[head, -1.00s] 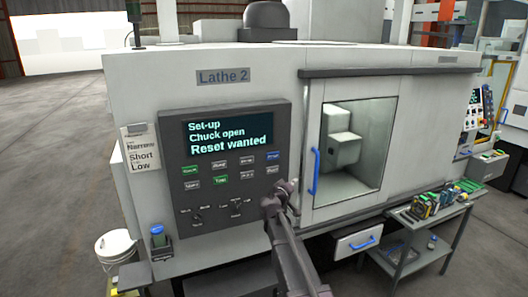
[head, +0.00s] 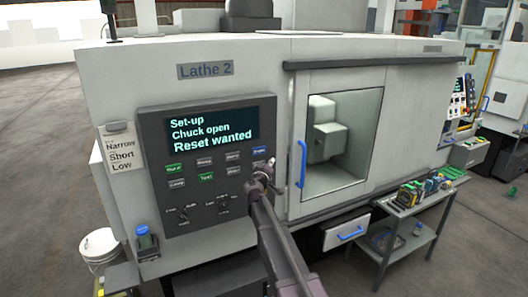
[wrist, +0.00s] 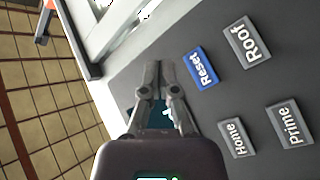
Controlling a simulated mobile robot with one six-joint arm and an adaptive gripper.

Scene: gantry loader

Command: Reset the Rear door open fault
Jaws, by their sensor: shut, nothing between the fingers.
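The control panel (head: 150,150) of Lathe 2 has a dark screen (head: 211,131) reading "Set-up", "Chuck open" and "Reset wanted". No rear door message shows on it. The blue Reset button (wrist: 203,68) is clear in the wrist view, at the top right of the button rows in the head view (head: 260,150). My gripper (head: 264,166) is shut and empty in front of the panel's right side, just below that button in the head view.
Grey Roof (wrist: 247,40), Home (wrist: 237,138) and Prime (wrist: 290,125) buttons surround Reset. Selector knobs (head: 184,215) sit lower on the panel. The lathe door (head: 340,140) with its blue handle (head: 302,164) is right of the panel. A tool cart (head: 400,225) stands at the right.

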